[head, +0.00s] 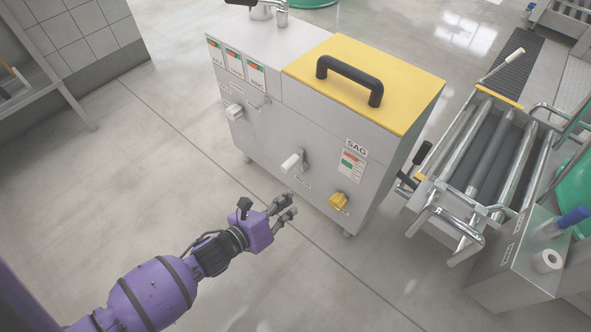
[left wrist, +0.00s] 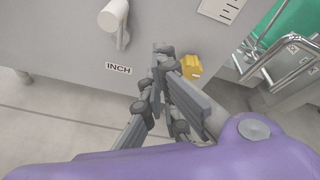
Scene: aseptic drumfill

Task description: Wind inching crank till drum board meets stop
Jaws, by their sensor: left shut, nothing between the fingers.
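The inching crank (head: 292,163) is a pale handle on the front of the grey machine cabinet, above the label INCH (left wrist: 119,69). The crank also shows at the top of the left wrist view (left wrist: 113,24). My left gripper (head: 287,207), on a purple arm, is below the crank in the head view and apart from it. It is shut and empty; its fingers (left wrist: 163,58) point towards the cabinet front, right of the label in the left wrist view. I cannot make out the drum board or its stop. My right gripper is not in view.
A yellow knob (head: 338,201) sits low on the cabinet, right of the crank. The cabinet has a yellow lid (head: 405,82) with a black handle (head: 350,75). A roller conveyor (head: 480,160) with metal rails stands at right. The floor (head: 150,170) left of the cabinet is clear.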

